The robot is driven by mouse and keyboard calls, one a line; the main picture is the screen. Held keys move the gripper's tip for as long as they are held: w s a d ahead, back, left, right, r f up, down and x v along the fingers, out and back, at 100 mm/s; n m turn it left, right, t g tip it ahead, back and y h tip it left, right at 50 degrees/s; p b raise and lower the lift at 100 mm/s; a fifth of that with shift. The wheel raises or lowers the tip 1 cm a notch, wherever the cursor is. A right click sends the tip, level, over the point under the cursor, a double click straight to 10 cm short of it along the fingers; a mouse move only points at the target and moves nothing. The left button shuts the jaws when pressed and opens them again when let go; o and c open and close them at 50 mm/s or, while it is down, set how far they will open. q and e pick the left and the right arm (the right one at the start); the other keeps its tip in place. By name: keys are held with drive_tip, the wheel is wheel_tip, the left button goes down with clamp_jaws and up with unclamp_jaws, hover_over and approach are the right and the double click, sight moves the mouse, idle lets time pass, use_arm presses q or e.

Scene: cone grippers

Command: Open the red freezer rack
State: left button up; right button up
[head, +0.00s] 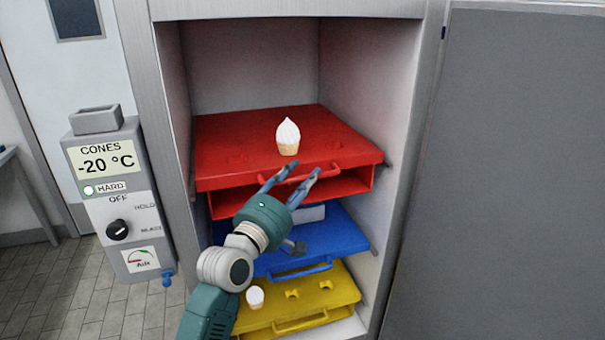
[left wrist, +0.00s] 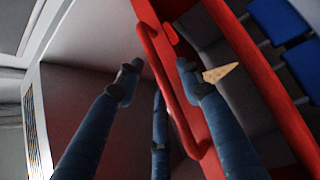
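The red rack (head: 240,135) is the top one in the open freezer, with a handle (head: 333,169) on its front edge. A cone with white ice cream (head: 288,136) stands upright on it. My left gripper (head: 291,178) is at the handle, its fingers spread. In the left wrist view the red handle bar (left wrist: 160,62) runs between the fingers of the gripper (left wrist: 160,75). I cannot tell whether any finger touches it. A tan cone tip (left wrist: 222,72) shows beyond the right finger. My right gripper is in neither view.
Below are a blue rack (head: 345,236) and a yellow rack (head: 335,290) bearing a small white-topped cone (head: 255,297). A grey door panel (head: 510,180) stands on the right. A control box (head: 110,205) reading -20 °C is at left.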

use_arm(q)
drive_tip(key=shift+w+d, duration=0.2)
drive_tip(key=shift+w, duration=0.15)
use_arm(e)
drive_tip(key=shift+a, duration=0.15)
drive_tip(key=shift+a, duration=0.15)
use_arm(q)
clamp_jaws()
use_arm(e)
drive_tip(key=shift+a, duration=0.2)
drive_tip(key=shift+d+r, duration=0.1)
